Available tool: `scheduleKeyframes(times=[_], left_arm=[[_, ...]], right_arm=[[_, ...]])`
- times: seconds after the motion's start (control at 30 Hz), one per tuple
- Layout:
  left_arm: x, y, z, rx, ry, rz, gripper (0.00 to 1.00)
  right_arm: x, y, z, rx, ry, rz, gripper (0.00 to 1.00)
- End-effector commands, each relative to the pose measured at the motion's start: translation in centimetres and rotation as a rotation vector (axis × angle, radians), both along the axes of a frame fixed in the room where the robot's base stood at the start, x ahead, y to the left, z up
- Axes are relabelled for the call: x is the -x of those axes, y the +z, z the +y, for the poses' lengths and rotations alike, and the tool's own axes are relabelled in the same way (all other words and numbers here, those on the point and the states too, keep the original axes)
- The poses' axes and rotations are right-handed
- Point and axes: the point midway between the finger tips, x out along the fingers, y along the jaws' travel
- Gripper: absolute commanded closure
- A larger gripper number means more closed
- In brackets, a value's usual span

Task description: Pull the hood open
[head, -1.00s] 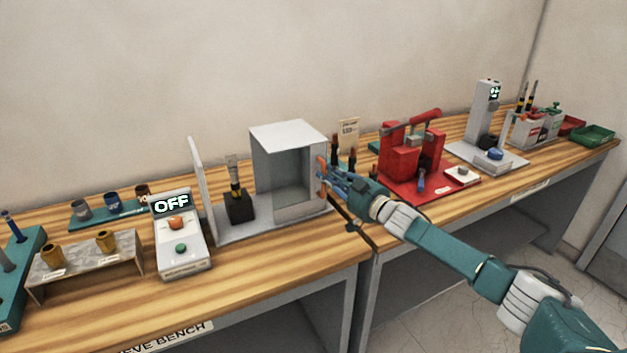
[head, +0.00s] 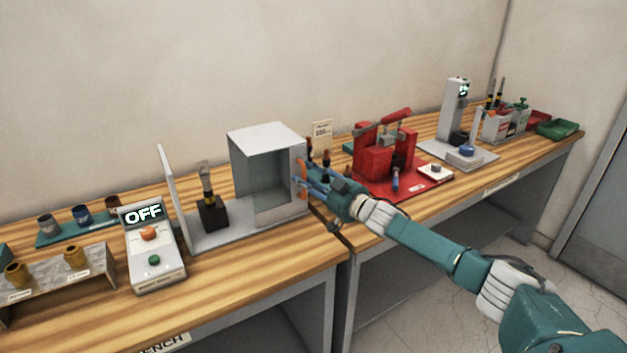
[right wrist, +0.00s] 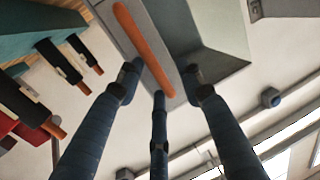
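The hood (head: 268,134) is a grey box with an open front, standing on the right part of a grey base (head: 226,232). It carries an orange handle (head: 303,174) on its right side; in the right wrist view the handle (right wrist: 140,42) runs as a bar between the fingers. My left gripper is not in view.
A control box (head: 152,255) reading OFF is farther left. A red press (head: 385,155) stands close to the right of my gripper. Bare bench lies in front.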

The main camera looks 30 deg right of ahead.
Motion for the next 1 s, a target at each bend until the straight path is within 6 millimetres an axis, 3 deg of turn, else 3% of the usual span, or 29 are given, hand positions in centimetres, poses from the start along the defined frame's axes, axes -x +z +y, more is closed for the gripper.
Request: scheduleKeyframes(times=[0.17, 0.6, 0.8, 1.0], left_arm=[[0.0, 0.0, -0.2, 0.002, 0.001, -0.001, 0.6], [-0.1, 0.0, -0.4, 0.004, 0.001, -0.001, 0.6], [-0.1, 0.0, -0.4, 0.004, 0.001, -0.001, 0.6], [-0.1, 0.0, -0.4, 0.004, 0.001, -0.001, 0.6]], right_arm=[[1.7, -0.3, -0.5, 0.001, 0.0, 0.004, 0.63], [9.1, -0.2, -2.0, 0.003, 0.002, 0.003, 0.63], [10.9, -0.2, -2.5, 0.001, 0.0, 0.003, 0.63], [11.5, 0.0, -2.7, 0.001, 0.0, 0.0, 0.63]])
